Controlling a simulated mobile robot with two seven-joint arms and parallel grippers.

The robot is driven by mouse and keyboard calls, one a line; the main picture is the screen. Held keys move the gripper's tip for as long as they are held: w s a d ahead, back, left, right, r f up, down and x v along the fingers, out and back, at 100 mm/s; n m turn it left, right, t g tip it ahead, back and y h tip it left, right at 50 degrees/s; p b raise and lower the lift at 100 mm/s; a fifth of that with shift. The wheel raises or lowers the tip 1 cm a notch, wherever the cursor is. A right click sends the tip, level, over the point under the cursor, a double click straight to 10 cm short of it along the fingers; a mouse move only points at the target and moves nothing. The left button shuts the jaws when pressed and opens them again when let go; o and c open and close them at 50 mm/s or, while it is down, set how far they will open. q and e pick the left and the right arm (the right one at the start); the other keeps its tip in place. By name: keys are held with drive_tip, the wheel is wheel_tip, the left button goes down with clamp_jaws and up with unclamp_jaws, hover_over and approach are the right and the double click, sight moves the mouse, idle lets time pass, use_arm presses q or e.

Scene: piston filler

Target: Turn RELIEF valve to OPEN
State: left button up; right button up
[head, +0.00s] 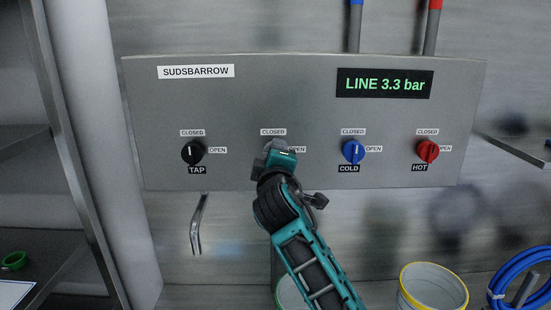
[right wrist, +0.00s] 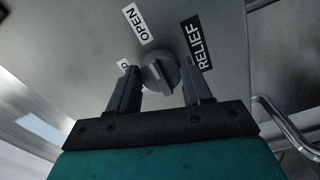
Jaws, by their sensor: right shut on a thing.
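The RELIEF valve is a grey round knob (right wrist: 160,73) with a raised ridge on the steel panel. In the right wrist view its ridge runs roughly along the line towards the OPEN label (right wrist: 141,24); I cannot tell which end is the pointer. The RELIEF label (right wrist: 200,47) is to its right, and the CLOSED label is mostly hidden behind a finger. My right gripper (right wrist: 160,88) is shut on the knob, one finger on each side. In the head view my right gripper (head: 272,160) covers the knob almost completely. My left gripper is out of view.
The panel (head: 300,95) also carries a black TAP knob (head: 192,152), a blue COLD knob (head: 353,152) and a red HOT knob (head: 428,151). A display (head: 384,84) reads LINE 3.3 bar. A spout (head: 197,225) hangs below TAP. A yellow-rimmed bucket (head: 432,290) and blue hose (head: 520,280) are lower right.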

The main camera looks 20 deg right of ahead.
idle(0.3)
drive_tip(key=o, duration=1)
drive_tip(key=shift+o, duration=0.2)
drive_tip(key=shift+s, duration=0.1)
drive_tip(key=v, duration=1.2)
drive_tip(key=shift+s+b, duration=0.35)
drive_tip(key=shift+s, duration=0.05)
drive_tip(key=shift+a, duration=0.15)
drive_tip(key=s+f+m+g+y, duration=0.1)
drive_tip(key=s+f+g+y, duration=0.15)
drive_tip(key=f, duration=0.85)
drive_tip(key=s+f+m+g+y, duration=0.1)
drive_tip(key=f+y, duration=0.2)
drive_tip(key=f, duration=0.8)
drive_tip(key=s+d+f+m+g+y, duration=0.1)
drive_tip(key=s+f+m, duration=0.6)
drive_tip(key=s+f, duration=0.9)
drive_tip(key=shift+d+g, duration=0.9)
drive_tip(key=shift+g, duration=0.15)
